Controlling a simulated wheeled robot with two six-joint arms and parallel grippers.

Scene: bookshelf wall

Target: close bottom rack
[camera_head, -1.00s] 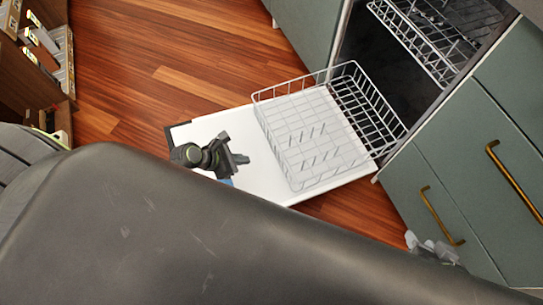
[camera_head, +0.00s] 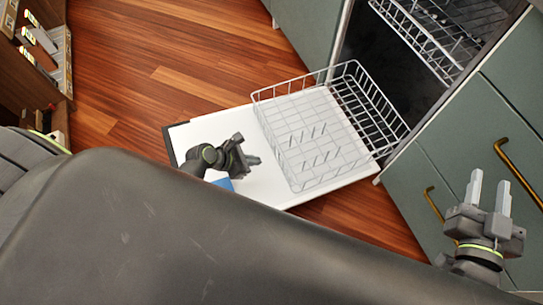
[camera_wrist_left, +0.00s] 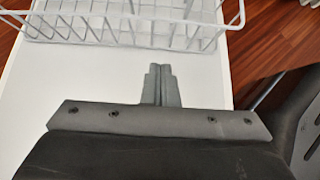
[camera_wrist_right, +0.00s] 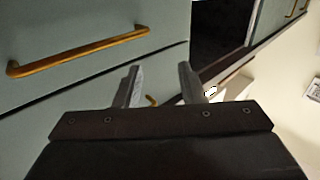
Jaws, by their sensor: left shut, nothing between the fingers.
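The bottom rack (camera_head: 318,158) is a white wire basket, pulled out over the lowered white dishwasher door (camera_head: 200,135). Its far end reaches the dark dishwasher opening. In the left wrist view its near edge (camera_wrist_left: 110,42) crosses the top. My left gripper (camera_head: 252,160) is shut and empty above the door, a short gap from the rack's near side. Its closed fingers (camera_wrist_left: 162,85) point toward the rack in the left wrist view. My right gripper (camera_head: 490,190) is open and empty in front of the green cabinet drawers. Its spread fingers also show in the right wrist view (camera_wrist_right: 160,85).
The upper rack (camera_head: 425,40) sticks partly out of the dishwasher. Green drawers with brass handles (camera_head: 519,175) stand to the right, close to my right gripper. A shelf (camera_head: 40,60) is at far left. Wood floor (camera_head: 180,50) is clear on the left.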

